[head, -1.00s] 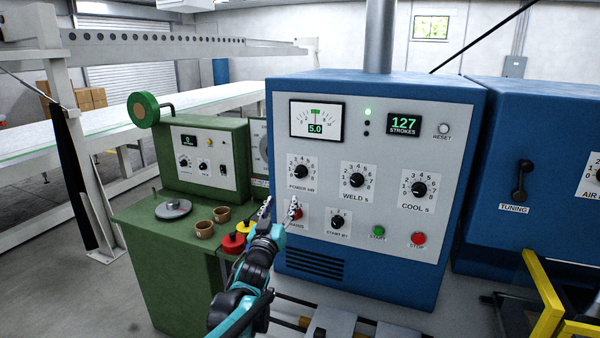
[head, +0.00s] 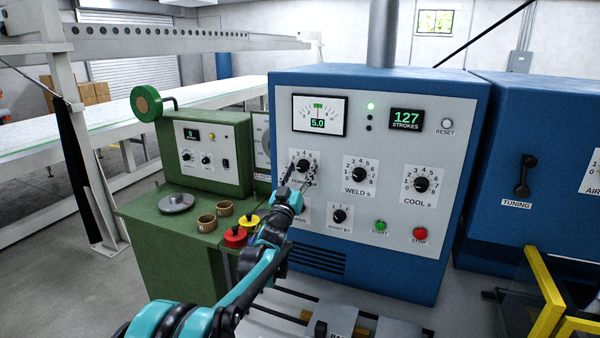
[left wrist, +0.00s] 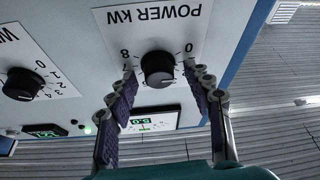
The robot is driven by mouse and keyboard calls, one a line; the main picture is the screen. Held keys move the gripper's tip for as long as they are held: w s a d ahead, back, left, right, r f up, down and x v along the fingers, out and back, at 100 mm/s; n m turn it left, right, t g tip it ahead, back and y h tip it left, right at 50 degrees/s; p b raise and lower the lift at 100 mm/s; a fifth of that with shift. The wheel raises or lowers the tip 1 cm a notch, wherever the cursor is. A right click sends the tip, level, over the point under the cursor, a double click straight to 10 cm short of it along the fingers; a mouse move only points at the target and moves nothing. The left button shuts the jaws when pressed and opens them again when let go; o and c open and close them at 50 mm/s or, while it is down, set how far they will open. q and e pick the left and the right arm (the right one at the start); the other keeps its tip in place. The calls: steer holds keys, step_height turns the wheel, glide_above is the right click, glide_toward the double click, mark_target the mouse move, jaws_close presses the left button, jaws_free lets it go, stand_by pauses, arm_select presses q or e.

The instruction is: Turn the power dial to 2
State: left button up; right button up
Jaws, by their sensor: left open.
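The power dial (head: 303,165) is a round black knob on a white scale plate marked POWER KW, at the upper left of the blue welder's front panel. In the left wrist view the dial (left wrist: 158,69) appears upside down, with 0, 7 and 8 readable. My left gripper (head: 298,177) is in front of the plate, partly hiding its lower part in the head view. In the left wrist view the gripper (left wrist: 160,78) is open, one finger on each side of the knob. I cannot tell whether they touch it. The pointer's setting is unclear. My right gripper is out of view.
The weld dial (head: 360,174) sits right of the power dial and the cool dial (head: 421,184) further right. The meter (head: 318,116) above reads 5.0. Start (head: 380,226) and stop (head: 420,233) buttons are lower down. A green cabinet (head: 165,240) stands at left.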

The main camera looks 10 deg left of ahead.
arm_select(q)
steer(key=c, duration=1.2)
steer(key=shift+o, duration=0.2)
steer(key=shift+m+h, duration=0.4)
steer(key=shift+m, duration=0.1)
steer(key=shift+a+m+g+h+p, duration=0.1)
steer(key=shift+m+g+h+p, duration=0.15)
steer(key=shift+m+h, duration=0.7)
steer(key=shift+d+m+g+h+p, duration=0.15)
steer(key=shift+m+h+p, duration=0.1)
steer(key=shift+m, duration=1.35)
steer(key=shift+a+m+g+h+p, duration=0.2)
steer(key=shift+m+h, duration=0.4)
steer(key=shift+m, duration=0.65)
steer(key=o, duration=1.2)
steer(key=shift+c, duration=0.2)
